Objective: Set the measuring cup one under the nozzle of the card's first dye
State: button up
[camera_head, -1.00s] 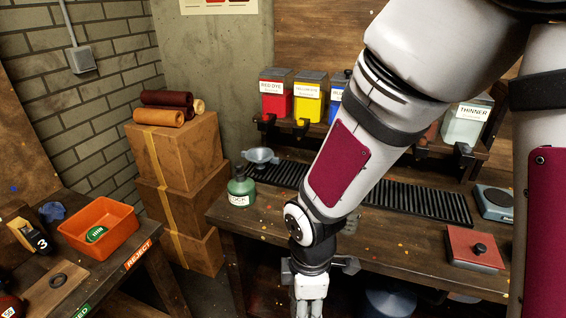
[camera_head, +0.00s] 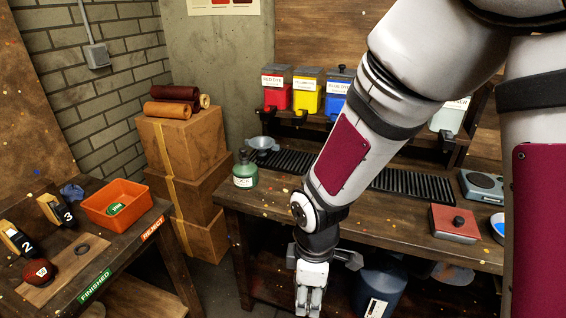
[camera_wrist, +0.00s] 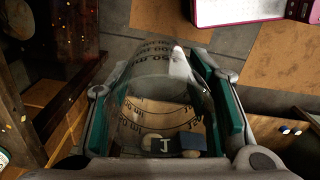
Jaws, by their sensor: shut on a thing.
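In the wrist view a clear measuring cup (camera_wrist: 155,108) with dark volume markings sits between the green-padded fingers of my gripper (camera_wrist: 165,120). My gripper is shut on it. In the head view my gripper (camera_head: 312,290) hangs in front of the workbench, low in the picture, and I cannot make out the cup there. The red dye (camera_head: 276,92), yellow dye (camera_head: 308,95) and blue dye (camera_head: 338,99) dispensers stand on the shelf at the back, with dark nozzles below them. A poster with red swatches (camera_head: 222,6) hangs on the wall, partly cut off.
A black slatted grate (camera_head: 410,184) runs along the workbench below the shelf. A green bottle (camera_head: 245,172) and a grey funnel-like dish (camera_head: 263,146) stand at its left. A red lidded box (camera_head: 455,223) and a scale (camera_head: 482,184) are at right. An orange bin (camera_head: 115,203) sits on the left table.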

jog(key=w+d+f+m, duration=0.1)
jog(key=w+d+m, duration=1.2)
jog(key=w+m, duration=0.2)
jog(key=shift+w+d+f+m, duration=0.15)
jog(key=shift+w+d+m, duration=0.15)
jog(key=shift+m, duration=0.3)
